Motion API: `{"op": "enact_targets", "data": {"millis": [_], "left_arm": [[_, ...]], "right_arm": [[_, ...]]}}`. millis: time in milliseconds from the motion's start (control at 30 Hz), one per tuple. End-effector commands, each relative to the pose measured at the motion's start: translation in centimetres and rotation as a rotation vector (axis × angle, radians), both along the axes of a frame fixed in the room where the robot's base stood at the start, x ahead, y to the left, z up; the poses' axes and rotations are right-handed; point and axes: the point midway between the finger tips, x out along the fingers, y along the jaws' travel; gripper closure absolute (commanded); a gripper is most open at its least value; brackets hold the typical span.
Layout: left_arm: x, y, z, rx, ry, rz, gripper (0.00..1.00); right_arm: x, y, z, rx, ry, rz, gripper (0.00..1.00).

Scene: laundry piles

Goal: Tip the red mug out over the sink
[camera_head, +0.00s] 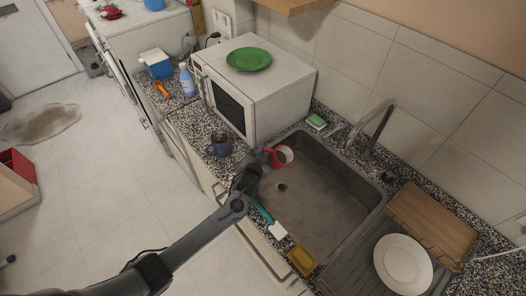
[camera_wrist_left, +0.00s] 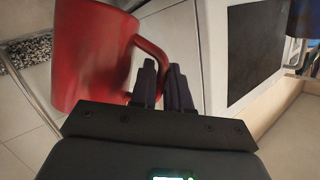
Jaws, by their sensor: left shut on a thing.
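The red mug (camera_head: 283,155) is over the left end of the sink (camera_head: 327,218) in the head view, tilted so that its pale inside shows. In the left wrist view the mug (camera_wrist_left: 90,55) fills the upper left, with its handle between my fingers. My left gripper (camera_head: 262,160) is shut on that handle; its fingers also show in the left wrist view (camera_wrist_left: 160,85). Whether anything is inside the mug or pouring from it, I cannot tell. My right gripper is in neither view.
A dark blue mug (camera_head: 220,145) stands on the counter left of the sink. A microwave (camera_head: 256,92) with a green plate (camera_head: 249,59) is behind. The tap (camera_head: 375,125), a sponge (camera_head: 317,121), a brush (camera_head: 277,229), a yellow block (camera_head: 302,260) and a white plate (camera_head: 403,263) surround the basin.

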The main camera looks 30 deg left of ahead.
Motion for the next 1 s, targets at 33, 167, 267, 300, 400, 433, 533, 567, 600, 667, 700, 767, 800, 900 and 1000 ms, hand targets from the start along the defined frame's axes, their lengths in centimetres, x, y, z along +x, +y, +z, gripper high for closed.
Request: {"op": "enact_targets", "data": {"millis": [33, 167, 267, 300, 400, 433, 533, 567, 600, 667, 700, 767, 800, 900, 1000], "left_arm": [[0.1, 0.0, -0.3, 0.002, -0.004, 0.0, 1.0], [0.1, 0.0, -0.9, 0.009, -0.007, 0.0, 1.0], [0.1, -0.1, -0.8, 0.06, -0.017, -0.001, 1.0], [0.0, -0.1, -0.8, 0.079, -0.02, 0.0, 1.0], [0.0, -0.2, -0.8, 0.124, -0.029, 0.0, 1.0], [0.0, -0.2, -0.8, 0.137, -0.032, 0.0, 1.0], [0.0, -0.3, -0.8, 0.18, -0.04, 0.0, 1.0], [0.0, -0.4, -0.8, 0.194, -0.042, 0.0, 1.0], [0.0, -0.5, -0.8, 0.21, -0.045, 0.0, 1.0], [0.0, -0.5, -0.7, 0.236, -0.05, 0.001, 1.0], [0.0, -0.6, -0.7, 0.253, -0.053, 0.0, 1.0], [0.0, -0.7, -0.7, 0.279, -0.058, 0.001, 1.0], [-0.1, -0.7, -0.7, 0.297, -0.062, 0.001, 1.0], [-0.1, -1.0, -0.1, 0.341, -0.071, 0.0, 1.0], [-0.2, -1.2, 0.3, 0.386, -0.079, 0.0, 1.0]], "right_arm": [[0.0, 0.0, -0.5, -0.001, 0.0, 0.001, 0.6], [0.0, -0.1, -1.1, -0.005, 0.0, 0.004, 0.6], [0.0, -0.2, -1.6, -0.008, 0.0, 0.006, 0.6], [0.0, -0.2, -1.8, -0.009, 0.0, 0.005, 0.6], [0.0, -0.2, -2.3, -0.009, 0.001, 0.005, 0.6], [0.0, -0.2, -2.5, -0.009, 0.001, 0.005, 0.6], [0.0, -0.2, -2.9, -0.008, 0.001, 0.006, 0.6], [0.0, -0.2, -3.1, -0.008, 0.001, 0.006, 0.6], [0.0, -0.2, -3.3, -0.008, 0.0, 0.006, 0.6], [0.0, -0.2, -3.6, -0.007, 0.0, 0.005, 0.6], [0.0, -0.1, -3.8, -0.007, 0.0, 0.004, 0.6], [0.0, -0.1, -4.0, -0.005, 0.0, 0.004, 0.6], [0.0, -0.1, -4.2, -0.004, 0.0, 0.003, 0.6], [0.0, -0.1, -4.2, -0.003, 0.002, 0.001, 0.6], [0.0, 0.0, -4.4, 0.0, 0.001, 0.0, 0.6]]}}
